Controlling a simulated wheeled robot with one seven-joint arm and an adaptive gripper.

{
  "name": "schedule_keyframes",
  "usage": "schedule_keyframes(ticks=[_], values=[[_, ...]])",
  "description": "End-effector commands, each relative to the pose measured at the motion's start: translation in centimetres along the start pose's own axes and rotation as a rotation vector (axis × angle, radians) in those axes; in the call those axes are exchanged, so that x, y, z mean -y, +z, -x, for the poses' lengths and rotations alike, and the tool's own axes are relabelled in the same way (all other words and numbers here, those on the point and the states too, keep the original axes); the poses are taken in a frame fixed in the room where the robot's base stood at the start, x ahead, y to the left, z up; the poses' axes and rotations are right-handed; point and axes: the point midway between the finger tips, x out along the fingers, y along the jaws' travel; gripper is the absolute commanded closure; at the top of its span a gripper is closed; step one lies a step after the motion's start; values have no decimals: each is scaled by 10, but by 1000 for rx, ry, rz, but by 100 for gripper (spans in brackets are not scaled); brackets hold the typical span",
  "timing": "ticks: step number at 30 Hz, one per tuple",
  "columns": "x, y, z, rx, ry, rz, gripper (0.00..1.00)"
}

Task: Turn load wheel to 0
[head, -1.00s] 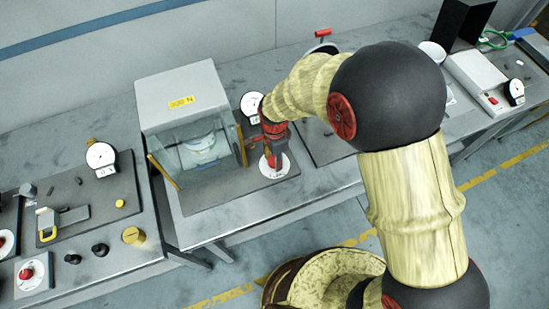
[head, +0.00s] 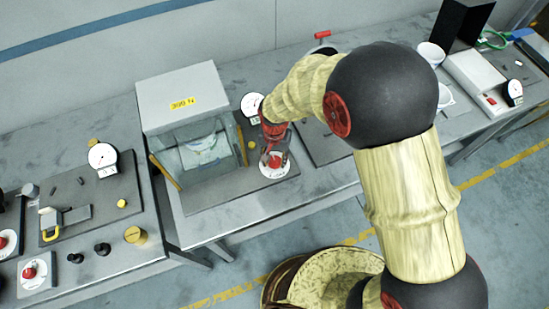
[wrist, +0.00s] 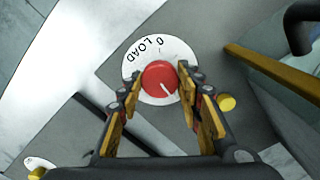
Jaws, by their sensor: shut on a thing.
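The load wheel (wrist: 159,80) is a red knob on a round white dial (wrist: 141,54) printed "0 LOAD" at its upper edge. In the wrist view its white pointer line slants to the lower right, away from the 0. My gripper (wrist: 161,84) has one finger on each side of the knob and is shut on it. In the head view my gripper (head: 274,154) comes down over the wheel, and the white dial (head: 274,172) shows around it, at the front of the tester's base plate. The fingers partly cover the knob there.
The grey tester box (head: 183,97) with its "300 N" label and clear guard stands left of the wheel. A round gauge (head: 253,104) is behind. A yellow button (wrist: 227,102) sits close to the right finger. Left bench (head: 112,258) holds knobs and a micrometer.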

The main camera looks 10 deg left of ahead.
Motion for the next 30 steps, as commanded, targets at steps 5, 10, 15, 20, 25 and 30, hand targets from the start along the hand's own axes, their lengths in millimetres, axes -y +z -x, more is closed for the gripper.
schedule_keyframes(ticks=[5, 10, 15, 20, 25, 30], values=[[0, 0, 1, -1, -1, 167, 90], [0, 0, 1, -1, -1, 328, 90], [0, -1, 1, -2, -1, 490, 90], [0, -1, 1, -2, -1, 642, 90], [1, -1, 1, -3, -1, 803, 90], [1, -1, 1, -3, -1, 965, 90]])
